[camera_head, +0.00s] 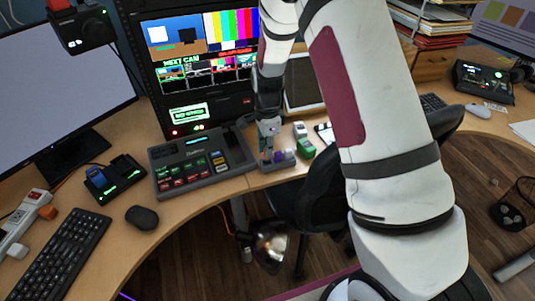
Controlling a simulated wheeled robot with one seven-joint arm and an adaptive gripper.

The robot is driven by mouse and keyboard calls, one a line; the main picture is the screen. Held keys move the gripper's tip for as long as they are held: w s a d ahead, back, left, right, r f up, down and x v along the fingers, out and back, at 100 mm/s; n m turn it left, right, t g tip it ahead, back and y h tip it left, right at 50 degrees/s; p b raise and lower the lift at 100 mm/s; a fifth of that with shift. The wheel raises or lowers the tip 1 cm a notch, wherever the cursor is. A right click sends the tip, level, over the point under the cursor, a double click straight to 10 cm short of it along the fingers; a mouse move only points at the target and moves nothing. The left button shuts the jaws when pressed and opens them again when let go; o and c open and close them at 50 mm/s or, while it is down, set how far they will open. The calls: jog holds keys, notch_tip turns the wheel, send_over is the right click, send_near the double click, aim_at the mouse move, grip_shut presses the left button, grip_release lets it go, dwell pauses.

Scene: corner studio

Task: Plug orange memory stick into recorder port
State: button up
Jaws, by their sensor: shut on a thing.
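My gripper (268,143) points down at the front edge of the desk, just right of the button console. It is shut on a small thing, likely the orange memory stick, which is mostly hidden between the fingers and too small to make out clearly. Directly below is a small grey holder (286,164) with a purple piece (280,156) standing in it. I cannot tell whether the held stick is clear of the holder. A rack unit with a lit green screen (190,112), perhaps the recorder, stands behind the console. Its port cannot be made out.
The button console (203,162) lies close left of my gripper. Green and white blocks (304,141) stand close right. A black chair (320,185) is below the desk edge. A black dock (115,178), mouse (141,217) and keyboard (62,256) occupy the left desk.

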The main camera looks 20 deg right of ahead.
jog(key=s+r, duration=0.1)
jog(key=s, duration=1.5)
jog(key=shift+r, duration=0.2)
jog(key=w+r+n, duration=0.4)
jog(key=w+n, duration=0.4)
jog(key=n, duration=1)
jog(key=shift+w, duration=0.3)
